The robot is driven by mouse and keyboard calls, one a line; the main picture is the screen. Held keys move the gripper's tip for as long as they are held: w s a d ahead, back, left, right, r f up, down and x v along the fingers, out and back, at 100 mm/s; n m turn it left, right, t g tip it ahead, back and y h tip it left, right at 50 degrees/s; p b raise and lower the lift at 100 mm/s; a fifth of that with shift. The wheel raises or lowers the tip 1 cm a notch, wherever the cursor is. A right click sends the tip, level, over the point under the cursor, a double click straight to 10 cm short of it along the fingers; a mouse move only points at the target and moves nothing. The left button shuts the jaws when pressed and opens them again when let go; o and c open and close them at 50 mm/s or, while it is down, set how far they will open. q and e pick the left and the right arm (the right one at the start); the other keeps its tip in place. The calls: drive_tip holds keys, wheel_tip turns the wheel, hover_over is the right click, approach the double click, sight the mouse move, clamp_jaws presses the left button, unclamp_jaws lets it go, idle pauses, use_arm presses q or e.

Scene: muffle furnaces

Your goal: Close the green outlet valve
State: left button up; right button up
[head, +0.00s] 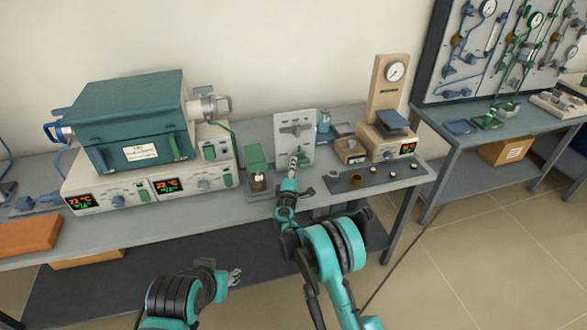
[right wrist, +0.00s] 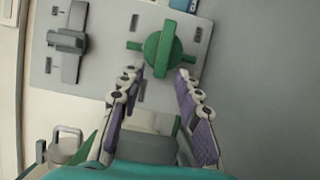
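The green outlet valve (right wrist: 163,48) is on a pale upright panel (head: 308,152) on the bench. In the right wrist view its long bar handle runs roughly up and down the picture, across the short green stubs at its sides. My right gripper (right wrist: 160,76) is open, with its fingertips at the near edge of the valve, one to each side. Nothing shows between the pads, and I cannot tell if they touch it. In the head view my right gripper (head: 294,160) hides the green valve. My left gripper (head: 235,277) is empty, low in front of the bench.
A grey valve (right wrist: 68,42) sits on the same panel; it also shows in the head view (head: 296,129). A green-lidded box (head: 257,160) stands left of the panel, the teal furnace (head: 130,115) farther left. A balance (head: 390,140) and a dark mat (head: 375,178) lie right.

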drive_tip(key=s, duration=0.8)
drive_tip(key=s+a, duration=0.1)
drive_tip(key=s, duration=0.3)
drive_tip(key=shift+w, duration=0.1)
drive_tip(key=s+d+r+m+g+h, duration=0.4)
drive_tip(key=d+r+m, duration=0.3)
drive_tip(key=d+r, duration=0.6)
drive_tip(key=s+d+r+m+g+y, duration=0.15)
drive_tip(key=s+d+m+g, duration=0.3)
drive_tip(key=s+d, duration=0.7)
drive_tip(key=s+a+f+m+g+y, duration=0.1)
drive_tip(key=s+f+m+y, duration=0.1)
drive_tip(key=s, duration=0.9)
drive_tip(key=s+a+f+m+g+y, duration=0.1)
drive_tip(key=s+f+m+y, duration=0.1)
drive_tip(key=s, duration=0.9)
drive_tip(key=shift+s+a+m, duration=0.15)
drive_tip(key=shift+m, duration=0.7)
